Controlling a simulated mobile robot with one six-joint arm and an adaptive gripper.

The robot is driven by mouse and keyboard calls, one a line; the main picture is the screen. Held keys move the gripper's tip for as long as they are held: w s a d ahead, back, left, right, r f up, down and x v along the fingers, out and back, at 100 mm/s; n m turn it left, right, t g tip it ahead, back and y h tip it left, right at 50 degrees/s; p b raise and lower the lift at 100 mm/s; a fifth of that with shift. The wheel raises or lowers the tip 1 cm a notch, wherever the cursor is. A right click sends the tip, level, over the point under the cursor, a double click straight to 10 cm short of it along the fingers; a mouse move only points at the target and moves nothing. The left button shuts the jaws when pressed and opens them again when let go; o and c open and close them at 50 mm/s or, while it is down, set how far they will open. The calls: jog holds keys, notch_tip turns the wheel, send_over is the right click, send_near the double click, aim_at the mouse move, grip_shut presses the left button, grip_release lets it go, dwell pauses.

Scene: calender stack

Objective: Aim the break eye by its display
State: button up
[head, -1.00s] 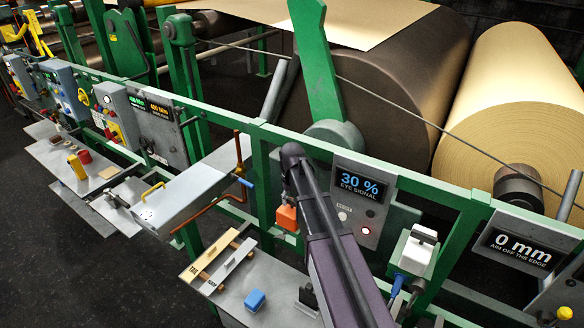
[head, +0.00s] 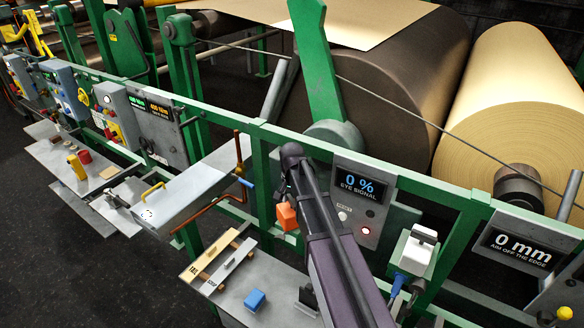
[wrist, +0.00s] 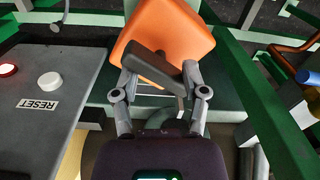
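The orange break eye (head: 287,217) hangs on the green frame, below and left of the eye signal display (head: 360,191), which reads 0 %. In the wrist view the eye (wrist: 168,38) is tilted, and a dark grey lever (wrist: 152,64) crosses diagonally in front of it. My gripper (wrist: 160,76) is at this lever, one finger on each side, with the fingertips apart. The right finger meets or overlaps the lever's lower end. Whether both fingers press on it I cannot tell. In the head view my arm hides the gripper's tips.
A white RESET button (wrist: 49,80) and a lit red lamp (wrist: 7,70) are on the panel left of my gripper. A second display (head: 519,249) reads 0 mm, aim off the edge. A shelf with a blue block (head: 254,300) lies below. Green rails surround the eye.

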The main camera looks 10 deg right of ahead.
jog(key=shift+m, duration=0.7)
notch_tip(320, 180, up, 14)
jog(key=p, duration=1.3)
jog(key=shift+p, duration=0.4)
jog(key=shift+f, duration=0.1)
jog(key=shift+n, duration=0.3)
jog(key=n, duration=0.8)
jog(key=shift+n, duration=0.4)
jog(key=shift+f, duration=0.1)
notch_tip(320, 180, down, 14)
jog(key=b, duration=1.3)
jog(key=shift+r+b, duration=0.2)
jog(key=shift+b, duration=0.2)
